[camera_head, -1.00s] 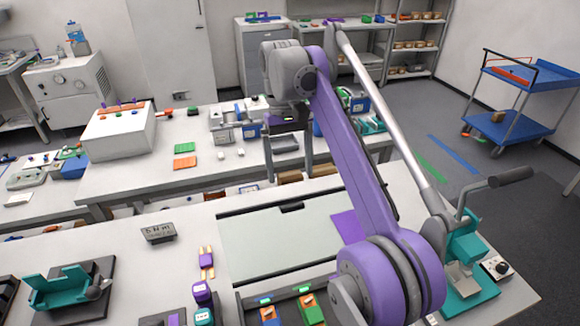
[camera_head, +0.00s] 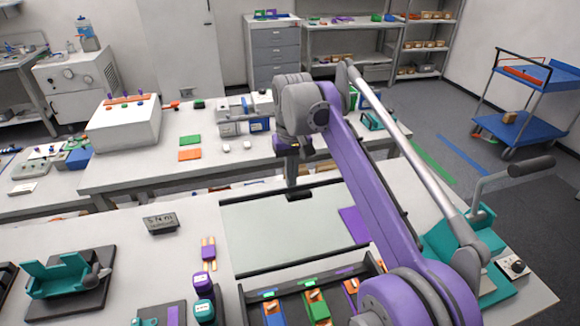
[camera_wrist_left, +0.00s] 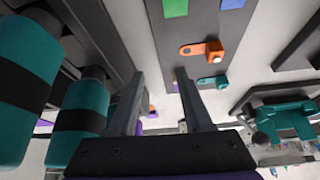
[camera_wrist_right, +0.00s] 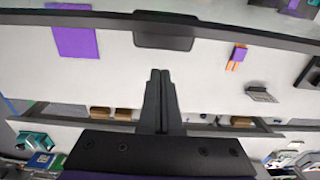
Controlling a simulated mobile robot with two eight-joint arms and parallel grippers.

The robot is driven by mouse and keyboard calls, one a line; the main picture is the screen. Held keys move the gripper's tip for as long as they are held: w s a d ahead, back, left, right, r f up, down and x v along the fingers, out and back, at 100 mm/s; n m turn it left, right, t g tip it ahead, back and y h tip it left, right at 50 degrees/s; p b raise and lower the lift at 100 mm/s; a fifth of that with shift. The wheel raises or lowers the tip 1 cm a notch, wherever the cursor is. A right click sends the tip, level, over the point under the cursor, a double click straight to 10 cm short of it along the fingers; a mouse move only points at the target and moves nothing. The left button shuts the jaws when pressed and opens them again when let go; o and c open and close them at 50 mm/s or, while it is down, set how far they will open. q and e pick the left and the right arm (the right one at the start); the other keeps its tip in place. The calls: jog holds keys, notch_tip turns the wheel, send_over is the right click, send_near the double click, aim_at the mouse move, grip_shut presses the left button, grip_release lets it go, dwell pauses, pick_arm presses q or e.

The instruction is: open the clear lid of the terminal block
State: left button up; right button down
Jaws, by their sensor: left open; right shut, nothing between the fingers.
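The clear lid (camera_head: 275,235) appears as a large pale see-through panel with a dark frame, lying flat on the near bench. A dark tab (camera_head: 298,194) sits on its far edge; the tab also shows in the right wrist view (camera_wrist_right: 164,38). My right gripper (camera_wrist_right: 160,72) is shut and empty, its fingertips pointing at the tab, with a small gap in that picture. In the head view, the right gripper (camera_head: 291,182) is just beyond the tab; contact cannot be told. My left gripper (camera_wrist_left: 160,75) is open and empty, seen only in its wrist view.
A purple square (camera_head: 354,224) shows at the panel's right. Teal-and-black cylinders (camera_wrist_left: 80,112) are close to my left gripper.

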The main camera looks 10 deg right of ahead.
aim_at(300, 187)
jog(key=shift+s+d+r, duration=0.1)
jog(key=shift+s+r, duration=0.15)
jog(key=shift+s, duration=0.35)
jog(key=shift+s+r, duration=0.25)
jog(key=shift+s, duration=0.35)
jog(key=shift+s+r+t, duration=0.35)
jog(key=shift+s+t, duration=0.05)
jog(key=shift+s, duration=0.3)
pick_arm(q)
jog(key=shift+w+r, duration=0.1)
jog(key=shift+r, duration=0.15)
pick_arm(e)
jog(key=shift+s+d+r, duration=0.1)
jog(key=shift+s+r, duration=0.2)
jog(key=shift+s, duration=0.4)
jog(key=shift+s+d+r, duration=0.1)
jog(key=shift+s+r, duration=0.2)
jog(key=shift+s, duration=0.35)
jog(key=shift+w+f, duration=0.1)
